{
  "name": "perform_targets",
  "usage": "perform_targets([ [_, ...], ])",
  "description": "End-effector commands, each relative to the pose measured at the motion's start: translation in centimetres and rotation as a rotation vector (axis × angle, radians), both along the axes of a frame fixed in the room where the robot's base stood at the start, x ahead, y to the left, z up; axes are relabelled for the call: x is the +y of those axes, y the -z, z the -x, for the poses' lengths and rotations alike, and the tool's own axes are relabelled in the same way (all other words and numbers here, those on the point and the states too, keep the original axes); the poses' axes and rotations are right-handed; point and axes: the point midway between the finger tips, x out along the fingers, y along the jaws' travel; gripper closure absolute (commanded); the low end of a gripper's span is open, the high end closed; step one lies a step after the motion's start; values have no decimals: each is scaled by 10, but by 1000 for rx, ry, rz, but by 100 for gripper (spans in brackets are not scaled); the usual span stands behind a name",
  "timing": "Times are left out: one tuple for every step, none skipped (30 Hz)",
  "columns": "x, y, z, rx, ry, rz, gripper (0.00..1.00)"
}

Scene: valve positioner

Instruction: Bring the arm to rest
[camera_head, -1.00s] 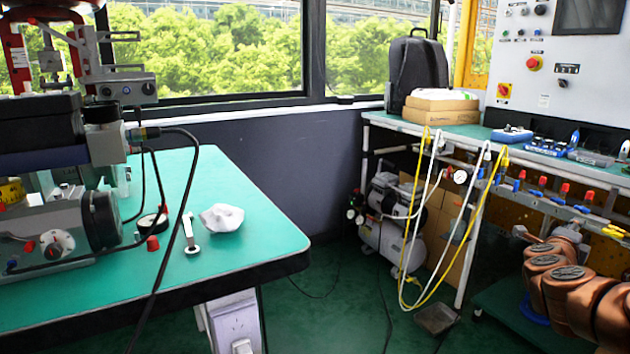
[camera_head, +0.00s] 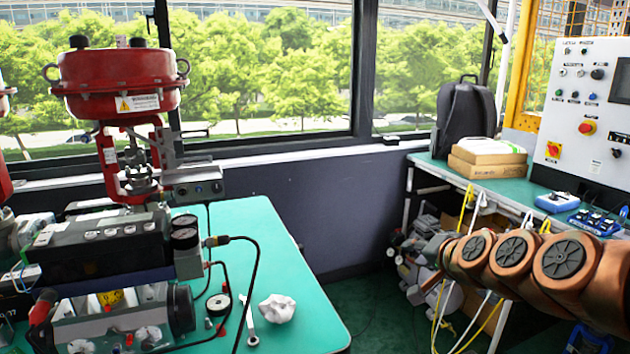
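My copper-coloured arm (camera_head: 560,265) reaches in from the right edge in the head view. Its round dark joint caps face me. The arm stands raised in front of the right-hand bench, and its far visible part (camera_head: 436,250) points toward the middle of the picture. I cannot make out my gripper or its fingers in this view, nor whether it holds anything.
A green-topped table (camera_head: 290,285) at the left carries a red valve actuator (camera_head: 120,82), a positioner assembly (camera_head: 100,250), a wrench (camera_head: 251,328) and a crumpled white cloth (camera_head: 277,308). A control panel (camera_head: 590,110) stands at the right. Boxes (camera_head: 488,160) and a backpack (camera_head: 465,115) sit on the right-hand bench.

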Motion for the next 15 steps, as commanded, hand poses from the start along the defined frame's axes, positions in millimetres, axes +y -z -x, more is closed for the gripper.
perform_targets([
  [16,-17,15,40,-55,37,65],
  [25,-19,24,67,-88,60,65],
  [35,-20,37,107,-130,88,65],
  [42,-20,47,136,-161,109,65],
  [48,-21,57,166,-190,132,65],
  [56,-21,72,208,-231,160,65],
  [61,-22,83,237,-259,182,65],
  [65,-23,96,271,-287,204,65],
  [70,-24,111,311,-321,232,65],
  [73,-25,124,345,-350,252,65],
  [75,-25,136,376,-374,274,65],
  [77,-26,153,424,-407,301,65],
  [77,-28,165,455,-429,321,65],
  [78,-30,178,489,-451,341,65],
  [77,-34,195,532,-478,366,65],
])
